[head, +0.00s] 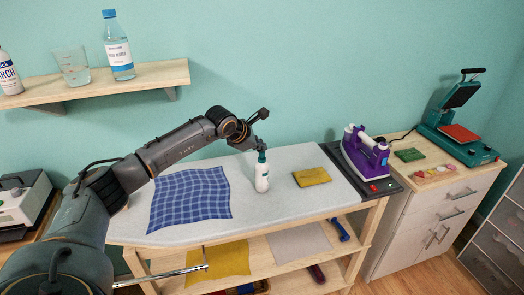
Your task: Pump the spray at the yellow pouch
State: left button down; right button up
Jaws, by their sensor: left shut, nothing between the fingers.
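A white spray bottle (262,178) with a green top stands upright on the grey padded board (290,160). The yellow pouch (311,176) lies flat on the board to the right of the bottle, apart from it. My left gripper (261,146) is shut and empty, pointing down right at the bottle's top. I cannot tell whether its fingertips touch the spray head, which they partly cover. My right gripper is out of view.
A blue checked cloth (190,198) lies left of the bottle. A purple iron (364,153) stands on a dark rest at the board's right end. A cabinet (432,205) holds a green heat press (460,135). A wall shelf (110,82) with bottles and a beaker is above my arm.

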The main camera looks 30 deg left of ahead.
aim_at(260, 153)
pick_arm(q)
jog(key=shift+r+p, duration=1.7)
jog(key=shift+r, duration=1.35)
